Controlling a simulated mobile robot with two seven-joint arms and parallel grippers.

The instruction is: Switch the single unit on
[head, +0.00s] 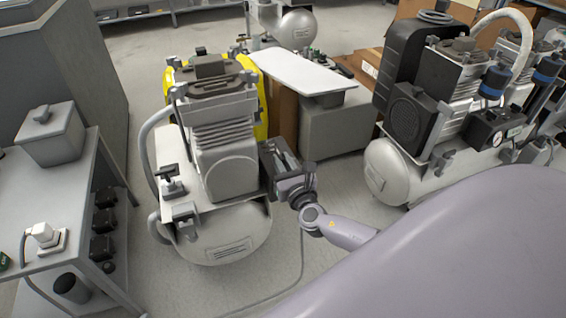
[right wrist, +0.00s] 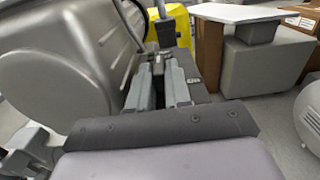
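The single unit is a compressor (head: 225,165) with a silver motor block on a pale tank, standing on the floor left of centre in the head view. Its large silver housing (right wrist: 65,75) fills the left of the right wrist view. My right gripper (head: 283,158) is at the right side of this unit, close to the motor block. In the right wrist view my right gripper (right wrist: 158,80) has its two grey fingers apart with a narrow dark gap between them. A small dark part lies just beyond the fingertips; I cannot tell whether it is the switch or is touched. My left gripper is not visible.
A yellow item (head: 260,95) stands right behind the unit. A grey box with a white board (head: 300,72) is behind to the right. A larger compressor (head: 440,130) stands at the right. A grey bench (head: 75,190) is at the left. Floor between the compressors is clear.

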